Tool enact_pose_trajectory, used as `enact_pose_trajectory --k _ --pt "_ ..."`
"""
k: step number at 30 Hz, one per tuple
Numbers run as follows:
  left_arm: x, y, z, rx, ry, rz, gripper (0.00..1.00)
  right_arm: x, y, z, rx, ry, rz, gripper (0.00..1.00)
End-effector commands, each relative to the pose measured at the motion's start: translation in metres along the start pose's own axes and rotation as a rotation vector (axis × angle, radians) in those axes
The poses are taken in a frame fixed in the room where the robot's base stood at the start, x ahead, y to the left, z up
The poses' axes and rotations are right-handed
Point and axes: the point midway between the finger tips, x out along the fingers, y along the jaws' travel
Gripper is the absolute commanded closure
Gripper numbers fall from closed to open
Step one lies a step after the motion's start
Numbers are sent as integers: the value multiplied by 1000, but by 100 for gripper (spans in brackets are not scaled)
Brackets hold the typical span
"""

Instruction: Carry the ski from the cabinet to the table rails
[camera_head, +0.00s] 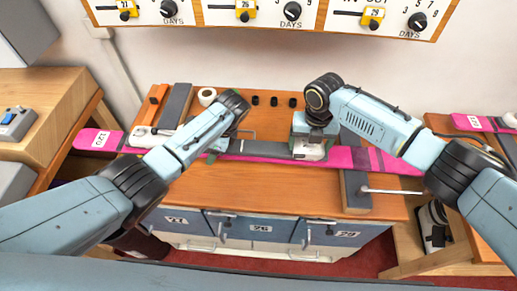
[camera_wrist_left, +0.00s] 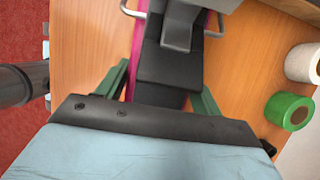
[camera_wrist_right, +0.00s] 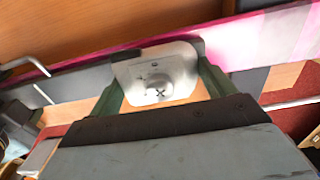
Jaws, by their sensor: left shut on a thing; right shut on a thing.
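The pink and dark ski (camera_head: 262,150) stretches across the table (camera_head: 250,187) from left to right, with its tag end at the far left. It passes over the two dark rails, left (camera_head: 175,104) and right (camera_head: 355,190); whether it touches them I cannot tell. My left gripper (camera_head: 216,148) is shut on the ski at a black binding part (camera_wrist_left: 165,75), which sits between its green fingers. My right gripper (camera_head: 310,140) is shut on the ski at a pale grey binding piece (camera_wrist_right: 157,75). The gripped surfaces are partly hidden.
A white tape roll (camera_head: 207,96) and several black pieces stand at the table's back; a green roll (camera_wrist_left: 289,111) shows in the left wrist view. Another pink ski (camera_head: 472,122) lies on the right bench. Blue drawers (camera_head: 265,228) are below the front edge.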

Motion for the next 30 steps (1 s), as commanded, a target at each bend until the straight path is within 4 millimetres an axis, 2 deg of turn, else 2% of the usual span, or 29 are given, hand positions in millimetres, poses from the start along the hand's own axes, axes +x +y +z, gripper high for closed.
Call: enact_pose_trajectory --k 1,9,11,22,30 --pt "0 0 0 0 0 0 59 0 0 0 0 0 0 51" --pt "0 0 0 0 0 0 95 0 0 0 0 0 0 84" --pt "0 0 0 0 0 0 100 0 0 0 0 0 0 85" --pt "-6 -1 2 -1 0 -3 100 -6 0 1 0 -3 2 85" --pt "-22 -1 9 -1 0 -3 100 -24 0 1 0 -3 3 85"
